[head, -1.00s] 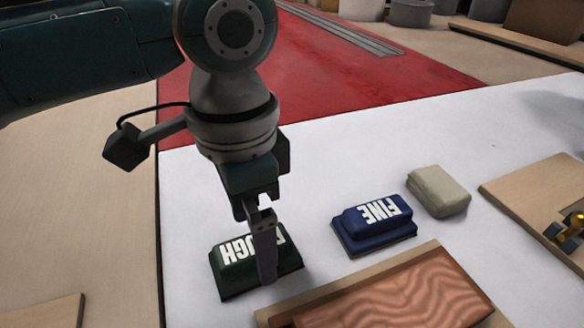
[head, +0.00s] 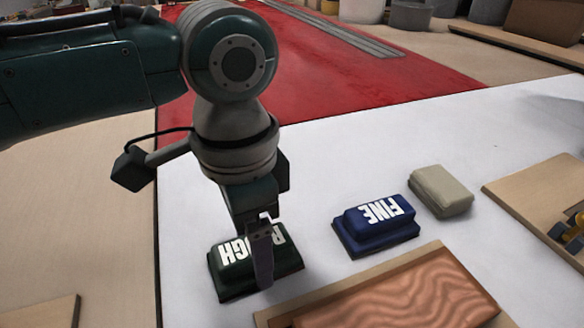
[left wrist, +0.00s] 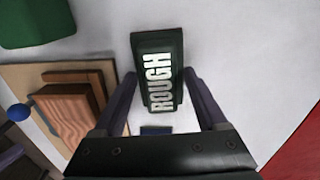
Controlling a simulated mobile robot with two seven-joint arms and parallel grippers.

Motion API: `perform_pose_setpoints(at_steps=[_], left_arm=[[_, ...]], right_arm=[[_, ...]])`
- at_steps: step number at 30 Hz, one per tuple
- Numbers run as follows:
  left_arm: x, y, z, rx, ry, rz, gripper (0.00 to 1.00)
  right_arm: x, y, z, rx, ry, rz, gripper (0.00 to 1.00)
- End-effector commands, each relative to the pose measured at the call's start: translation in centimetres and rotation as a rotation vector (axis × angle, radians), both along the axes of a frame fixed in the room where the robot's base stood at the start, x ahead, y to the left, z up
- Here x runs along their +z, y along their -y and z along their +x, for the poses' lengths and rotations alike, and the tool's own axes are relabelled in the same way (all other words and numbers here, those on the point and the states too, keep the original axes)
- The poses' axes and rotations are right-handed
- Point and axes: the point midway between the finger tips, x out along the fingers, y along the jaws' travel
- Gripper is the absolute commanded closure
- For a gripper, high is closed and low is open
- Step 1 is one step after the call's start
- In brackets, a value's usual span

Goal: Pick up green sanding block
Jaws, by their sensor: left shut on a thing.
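The green sanding block (head: 226,272) is dark green with white lettering reading "ROUGH". It lies on the white tabletop, left of the wooden piece in the head view. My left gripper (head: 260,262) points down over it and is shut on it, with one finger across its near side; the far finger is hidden. In the left wrist view, the green sanding block (left wrist: 158,52) sits between the two fingers. I cannot tell any gap under it.
A blue block marked "FINE" (head: 376,226) and a beige block (head: 440,192) lie to the right. A wavy-grained wooden piece (head: 400,298) is at the front. A board with clamps (head: 530,190) is at far right. White table (head: 330,150) behind is clear.

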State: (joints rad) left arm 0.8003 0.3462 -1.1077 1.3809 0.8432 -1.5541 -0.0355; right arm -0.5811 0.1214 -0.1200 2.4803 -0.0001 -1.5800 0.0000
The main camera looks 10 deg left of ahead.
Motion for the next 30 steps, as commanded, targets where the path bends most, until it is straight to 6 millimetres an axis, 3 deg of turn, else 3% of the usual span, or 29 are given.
perform_pose_setpoints(at_steps=[6, 17, 23, 30], left_arm=[[0.0, 0.0, 0.0, 0.000, 0.001, -0.001, 0.87], [1.0, 0.0, 0.0, 0.001, 0.001, 0.000, 0.87], [4.6, 0.1, 0.1, -0.001, 0.003, -0.003, 0.87], [12.0, 0.0, 0.1, 0.000, 0.005, -0.002, 0.87]], right_arm=[[0.0, 0.0, 0.0, 0.000, 0.000, 0.000, 1.00], [0.4, -0.1, 0.0, -0.002, 0.001, 0.002, 1.00], [1.8, -0.1, 0.0, -0.001, 0.001, 0.003, 1.00], [4.1, -0.1, 0.0, -0.001, 0.001, 0.003, 1.00]])
